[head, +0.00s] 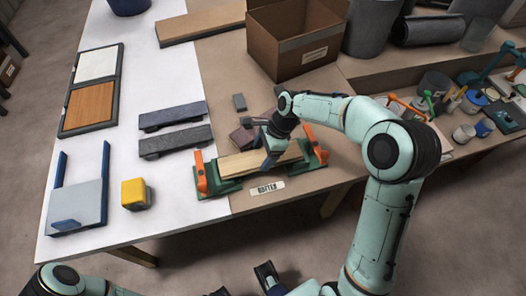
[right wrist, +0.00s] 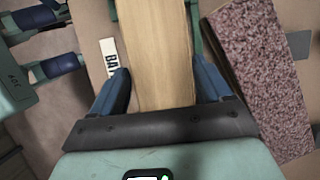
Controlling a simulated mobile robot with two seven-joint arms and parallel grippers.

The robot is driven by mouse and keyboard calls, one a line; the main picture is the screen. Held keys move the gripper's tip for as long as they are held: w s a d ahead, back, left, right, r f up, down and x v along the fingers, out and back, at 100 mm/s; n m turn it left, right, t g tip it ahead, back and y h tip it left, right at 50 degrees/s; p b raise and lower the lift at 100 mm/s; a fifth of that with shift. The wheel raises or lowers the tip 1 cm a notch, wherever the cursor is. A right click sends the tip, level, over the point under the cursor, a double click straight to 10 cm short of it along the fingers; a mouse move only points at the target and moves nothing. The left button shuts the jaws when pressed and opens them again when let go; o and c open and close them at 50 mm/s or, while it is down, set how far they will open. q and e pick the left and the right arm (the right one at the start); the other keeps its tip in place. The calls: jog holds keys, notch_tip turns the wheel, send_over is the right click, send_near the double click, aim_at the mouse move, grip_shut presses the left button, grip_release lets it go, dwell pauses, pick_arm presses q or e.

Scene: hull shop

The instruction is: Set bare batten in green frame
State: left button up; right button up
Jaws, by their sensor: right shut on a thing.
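The bare batten (head: 240,163) is a pale wooden strip lying lengthwise along the green frame (head: 229,186), between its orange end clamps (head: 201,175). My right gripper (head: 275,156) comes down over the batten right of its middle and is shut on it. In the right wrist view the batten (right wrist: 156,55) runs between the two blue fingers (right wrist: 165,92). I cannot tell whether the batten rests fully on the frame. My left gripper (head: 242,282) is low at the bottom edge of the head view, off the table, with its fingers apart and empty.
A label (head: 267,188) lies in front of the frame. A reddish speckled block (head: 242,138) sits just behind it. Two dark grey strips (head: 176,140), a yellow block (head: 135,193) and a blue-sided stand (head: 78,205) are to the left. A cardboard box (head: 292,45) stands behind.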

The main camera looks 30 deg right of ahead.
jog(key=shift+r+p, duration=0.1)
jog(key=shift+p, duration=0.2)
dwell(0.9)
jog(key=shift+f, duration=0.4)
jog(key=shift+f, duration=0.4)
jog(key=shift+f, duration=0.5)
dwell(1.0)
jog(key=o, duration=1.1)
jog(key=shift+r, duration=0.15)
